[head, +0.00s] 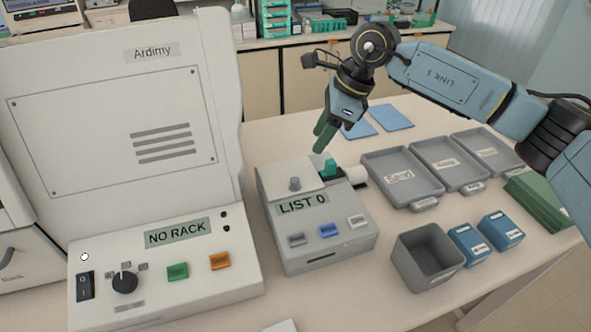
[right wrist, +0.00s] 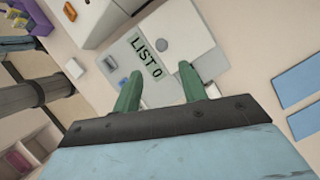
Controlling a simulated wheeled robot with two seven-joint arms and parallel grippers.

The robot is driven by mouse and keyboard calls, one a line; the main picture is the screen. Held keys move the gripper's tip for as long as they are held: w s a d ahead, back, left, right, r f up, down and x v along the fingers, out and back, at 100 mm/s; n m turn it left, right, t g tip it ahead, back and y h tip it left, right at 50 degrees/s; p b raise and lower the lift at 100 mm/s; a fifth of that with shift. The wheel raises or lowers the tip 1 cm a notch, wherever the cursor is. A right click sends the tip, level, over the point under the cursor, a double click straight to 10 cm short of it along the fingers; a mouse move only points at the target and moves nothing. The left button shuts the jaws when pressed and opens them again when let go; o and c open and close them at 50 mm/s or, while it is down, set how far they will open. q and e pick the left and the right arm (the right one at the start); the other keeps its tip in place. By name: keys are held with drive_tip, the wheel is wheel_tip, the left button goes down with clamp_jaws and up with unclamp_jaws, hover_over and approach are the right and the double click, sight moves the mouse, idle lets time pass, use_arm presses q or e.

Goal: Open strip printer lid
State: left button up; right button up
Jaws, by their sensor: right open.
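The strip printer (head: 318,246) is a light grey box on the bench with a "LIST 0" display, a row of buttons and a front slot. My right gripper (head: 323,140) is above and behind the printer, pointing down, with green fingers. In the right wrist view, its fingers (right wrist: 160,72) are apart with nothing between them. My left gripper is out of view.
A tall "Ardimy" machine (head: 110,220) stands left of the printer. Grey trays (head: 402,190) lie to the right, with a grey bin (head: 428,258) and blue boxes (head: 468,244) in front. Blue sheets (head: 390,117) lie behind. A teal part and white roll sit at the printer's right rear.

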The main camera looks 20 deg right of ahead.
sight(295, 180)
drive_tip(key=p+x, duration=0.2)
drive_tip(key=x, duration=1.1)
drive_tip(key=shift+d+f, duration=0.15)
drive_tip(key=shift+d, duration=0.05)
clamp_jaws()
